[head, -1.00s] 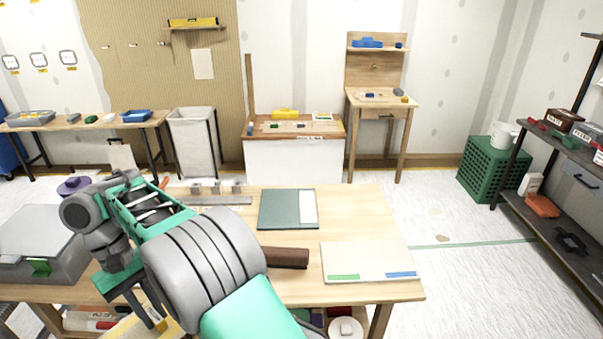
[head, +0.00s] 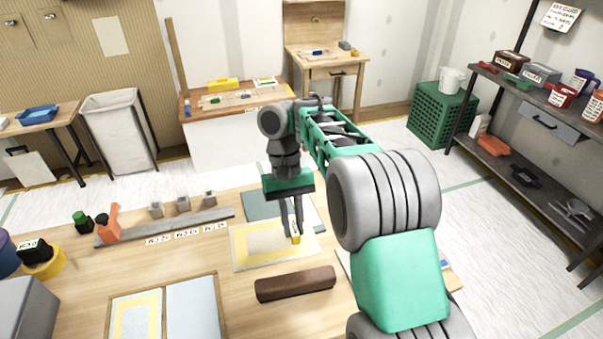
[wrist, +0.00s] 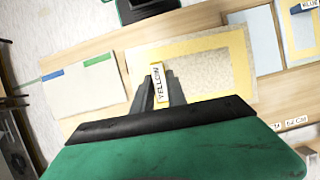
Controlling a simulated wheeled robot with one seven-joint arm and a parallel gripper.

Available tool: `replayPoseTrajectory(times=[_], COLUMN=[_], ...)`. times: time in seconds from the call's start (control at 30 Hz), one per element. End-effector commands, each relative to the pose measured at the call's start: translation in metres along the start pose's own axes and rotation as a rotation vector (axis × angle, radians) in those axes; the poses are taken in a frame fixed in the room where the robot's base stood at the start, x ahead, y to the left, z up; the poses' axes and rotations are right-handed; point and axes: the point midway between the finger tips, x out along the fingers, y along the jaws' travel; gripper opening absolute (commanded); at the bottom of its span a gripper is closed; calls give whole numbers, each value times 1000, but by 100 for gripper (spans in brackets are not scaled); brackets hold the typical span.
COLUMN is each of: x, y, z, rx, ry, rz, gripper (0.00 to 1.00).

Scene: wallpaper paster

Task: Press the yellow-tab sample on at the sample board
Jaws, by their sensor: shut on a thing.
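The sample (head: 248,246) is a pale speckled sheet with a yellow border, near the middle of the worktable in the head view. It fills the upper middle of the wrist view (wrist: 205,65). Its yellow tab (wrist: 157,84) reads "YELLOW". My gripper (head: 293,236) points down and is shut on this tab. Whether the sheet touches the table or hangs just above it, I cannot tell. A whitish board (wrist: 78,92) with a blue and a green strip lies beside the sample in the wrist view. In the head view my arm hides most of that board.
A brown bar (head: 295,284) lies in front of the sample. A dark green mat (head: 262,204) lies behind it. A grey rail (head: 165,228) with small blocks is to the left. A framed pair of panels (head: 190,308) is at front left. Bare wood lies between.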

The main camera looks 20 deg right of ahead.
Motion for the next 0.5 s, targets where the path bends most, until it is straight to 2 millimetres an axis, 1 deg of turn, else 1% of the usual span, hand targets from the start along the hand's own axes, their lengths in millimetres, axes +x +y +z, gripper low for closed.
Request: replayPoseTrajectory(times=[0.03,0.17,0.27,0.37,0.5], x=[-6,-14,-21,-33,-41], y=[0,2,2,-1,-2], z=[-4,-23,-43,-73,-124], rx=[41,200,361,599,983], ry=[-4,-4,-4,-5,-3], rz=[-18,-84,-152,-253,-410], gripper=[0,0,0,0,0])
